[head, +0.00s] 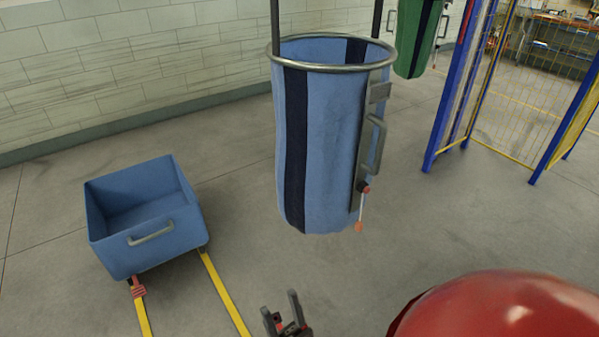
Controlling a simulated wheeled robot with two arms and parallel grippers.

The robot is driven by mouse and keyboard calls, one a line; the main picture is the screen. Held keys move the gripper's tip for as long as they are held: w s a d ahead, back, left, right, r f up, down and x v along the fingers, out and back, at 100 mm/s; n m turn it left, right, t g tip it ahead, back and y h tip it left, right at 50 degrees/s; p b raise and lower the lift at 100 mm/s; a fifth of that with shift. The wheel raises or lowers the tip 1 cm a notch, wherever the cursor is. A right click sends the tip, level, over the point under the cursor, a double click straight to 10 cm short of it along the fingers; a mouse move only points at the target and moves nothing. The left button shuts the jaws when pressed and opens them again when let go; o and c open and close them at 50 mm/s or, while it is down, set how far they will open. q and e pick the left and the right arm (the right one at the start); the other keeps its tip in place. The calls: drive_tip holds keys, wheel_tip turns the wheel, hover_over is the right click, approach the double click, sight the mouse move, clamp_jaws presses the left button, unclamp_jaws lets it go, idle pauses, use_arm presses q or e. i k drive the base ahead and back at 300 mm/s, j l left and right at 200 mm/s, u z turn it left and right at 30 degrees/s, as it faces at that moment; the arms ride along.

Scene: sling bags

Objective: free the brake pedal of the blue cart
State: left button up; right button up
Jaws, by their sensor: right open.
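The blue cart (146,248) is an open-topped box at the left, with a grey handle on its front face. A small red brake pedal (138,288) sticks out low at its front left corner, over the end of a yellow floor line. I cannot tell the pedal's exact tilt at this size. My right gripper (280,304) is at the bottom edge, open and empty, well to the right of the cart and apart from it. My left gripper is out of view.
A large blue sling bag (330,150) with dark stripes hangs from a metal ring, right of the cart. A green bag (415,38) hangs behind. Blue posts with yellow mesh panels (500,110) stand at right. Two yellow lines (226,295) run on the floor. Open floor lies between cart and bag.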

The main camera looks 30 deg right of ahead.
sight(140, 291)
drive_tip(key=i+l+u, duration=0.25)
drive_tip(key=i+l, duration=0.2)
drive_tip(key=i+l+u, duration=0.25)
drive_tip(key=i+l, duration=0.35)
drive_tip(key=i+l+u, duration=0.25)
drive_tip(key=i+l, duration=0.2)
drive_tip(key=l, duration=0.2)
